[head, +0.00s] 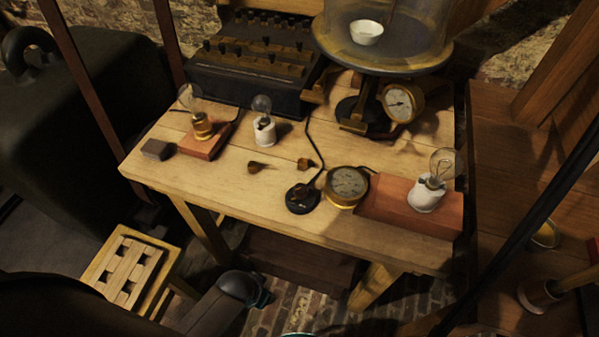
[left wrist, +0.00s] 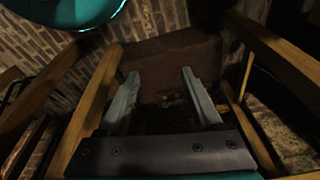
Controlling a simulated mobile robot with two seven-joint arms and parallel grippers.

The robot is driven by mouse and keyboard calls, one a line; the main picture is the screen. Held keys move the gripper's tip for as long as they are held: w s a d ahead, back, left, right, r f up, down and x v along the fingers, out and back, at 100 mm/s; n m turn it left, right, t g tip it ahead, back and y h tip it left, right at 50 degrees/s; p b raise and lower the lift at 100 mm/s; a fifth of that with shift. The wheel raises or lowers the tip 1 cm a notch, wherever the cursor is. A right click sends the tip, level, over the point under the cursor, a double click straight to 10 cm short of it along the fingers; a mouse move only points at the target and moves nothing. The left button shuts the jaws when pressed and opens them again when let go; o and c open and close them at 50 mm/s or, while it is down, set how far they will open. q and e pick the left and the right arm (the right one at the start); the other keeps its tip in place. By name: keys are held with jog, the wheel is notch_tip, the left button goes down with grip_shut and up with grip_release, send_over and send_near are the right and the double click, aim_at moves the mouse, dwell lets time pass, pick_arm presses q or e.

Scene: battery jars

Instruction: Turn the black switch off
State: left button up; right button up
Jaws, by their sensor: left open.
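The black switch (head: 302,197) is a round dark base with a small raised part on top. It stands near the front edge of the wooden table (head: 240,205), with a black cord running up behind it. Its setting is too small to tell. My left gripper (left wrist: 160,73) is open and empty in the left wrist view, its two pale fingers apart below the tabletop among wooden legs. The switch does not show in that view. My left arm shows at the bottom of the head view, below the table front. My right gripper is not in view.
A brass gauge (head: 347,185) and a red-brown block (head: 385,209) with a bulb (head: 445,163) stand right of the switch. A glass dome (head: 400,30) is at the back. A stool (head: 128,268) stands at lower left.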

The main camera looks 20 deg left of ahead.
pick_arm(q)
jog(key=w+d+r+m+t+h+p, duration=0.1)
jog(key=w+d+r+p, duration=0.1)
jog(key=r, duration=0.9)
jog(key=w+d+r+p, duration=0.1)
jog(key=w+d+r, duration=0.15)
jog(key=r, duration=0.85)
jog(key=w+d+r+m+g+h, duration=0.1)
jog(key=w+d+r+m+h, duration=0.2)
jog(key=w+d+r+m, duration=0.6)
notch_tip(320, 180, up, 11)
jog(key=m+g+y, duration=0.3)
jog(key=m+y, duration=0.1)
jog(key=m, duration=0.2)
send_over(301, 188)
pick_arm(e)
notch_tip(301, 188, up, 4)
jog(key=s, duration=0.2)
pick_arm(q)
notch_tip(301, 188, down, 15)
jog(key=b, duration=0.3)
jog(key=shift+f, duration=0.2)
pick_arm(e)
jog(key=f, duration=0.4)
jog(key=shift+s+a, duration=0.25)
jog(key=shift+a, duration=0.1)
pick_arm(q)
jog(key=shift+c, duration=0.3)
